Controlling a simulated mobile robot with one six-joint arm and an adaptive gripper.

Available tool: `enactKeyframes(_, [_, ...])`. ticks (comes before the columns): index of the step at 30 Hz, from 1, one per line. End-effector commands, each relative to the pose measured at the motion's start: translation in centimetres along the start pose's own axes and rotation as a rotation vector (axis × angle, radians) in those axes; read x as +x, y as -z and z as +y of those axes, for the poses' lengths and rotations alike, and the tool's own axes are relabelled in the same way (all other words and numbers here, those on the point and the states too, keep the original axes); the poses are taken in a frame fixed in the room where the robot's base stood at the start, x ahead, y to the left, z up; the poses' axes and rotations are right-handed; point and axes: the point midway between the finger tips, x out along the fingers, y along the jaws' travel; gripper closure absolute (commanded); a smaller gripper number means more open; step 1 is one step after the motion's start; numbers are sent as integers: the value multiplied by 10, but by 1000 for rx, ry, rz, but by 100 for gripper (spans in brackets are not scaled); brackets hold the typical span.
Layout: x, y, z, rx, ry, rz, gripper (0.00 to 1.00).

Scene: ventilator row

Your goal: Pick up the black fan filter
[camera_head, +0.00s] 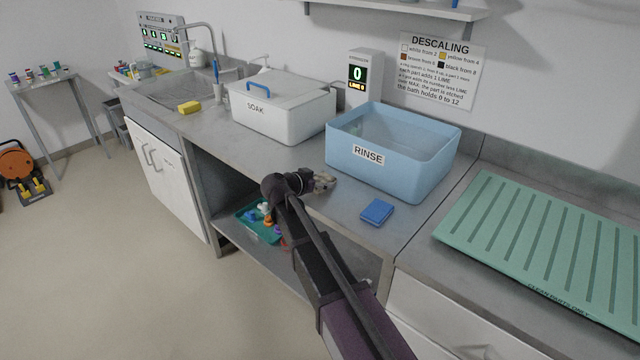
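I cannot pick out a black fan filter in this view. A teal tray (243,226) with several small coloured parts sits on the shelf under the counter, partly hidden behind my arm. The parts are too small to identify. My arm reaches up from the bottom of the picture. My gripper (325,181) is near the counter's front edge, in front of the blue rinse bin (390,160). Its fingers are too small to show whether they are open or shut, and I see nothing clearly held.
A white soak box (283,117) with a blue-handled lid stands left of the bin. A blue sponge (377,211) lies right of my gripper. A green ridged drain mat (540,250) is at right. A yellow sponge (189,107) lies by the sink. Floor at left is mostly clear.

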Motion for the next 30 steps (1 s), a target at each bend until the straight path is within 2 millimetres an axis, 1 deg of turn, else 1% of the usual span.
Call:
enactKeyframes(14, [-2,3,0,0,0,-1,51])
enactKeyframes(20, [-6,12,0,0,0,-1,51])
enactKeyframes(29, [-16,37,0,0,1,-1,51])
enactKeyframes(30, [-21,33,7,-1,1,-1,51])
